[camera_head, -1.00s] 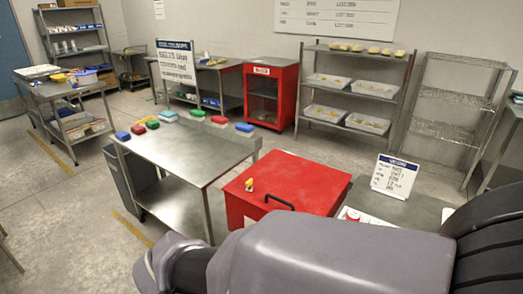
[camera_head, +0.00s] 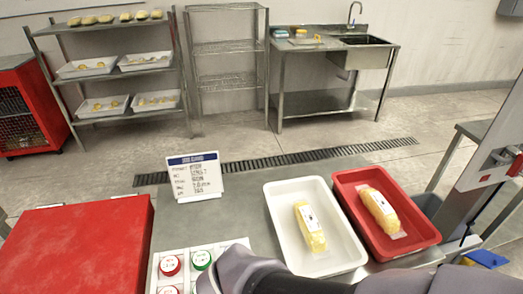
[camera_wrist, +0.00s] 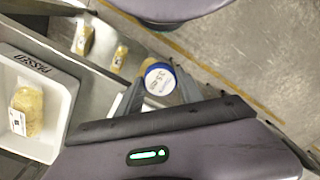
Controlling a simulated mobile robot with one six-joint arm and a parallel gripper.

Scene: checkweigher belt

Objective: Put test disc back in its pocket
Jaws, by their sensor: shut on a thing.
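My gripper (camera_wrist: 160,92) is shut on a round test disc (camera_wrist: 160,78) with a blue rim and a pale printed label, seen in the wrist view. The disc is held up between the fingertips, clear of the surfaces in view. In the head view a white disc holder (camera_head: 235,243) lies on the grey bench, with a red disc (camera_head: 170,265), a green disc (camera_head: 202,260) and part of another red one showing. My arm covers the holder's right and front part, so any empty pocket is hidden. The gripper and held disc do not show in the head view.
A white tray (camera_head: 345,245) and a red tray (camera_head: 425,228) each hold a yellow pack. A sign (camera_head: 196,180) stands behind the holder. A red box (camera_head: 75,250) is at left, a grey upright (camera_head: 490,150) at right. Bare bench (camera_head: 240,205) lies between sign and white tray.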

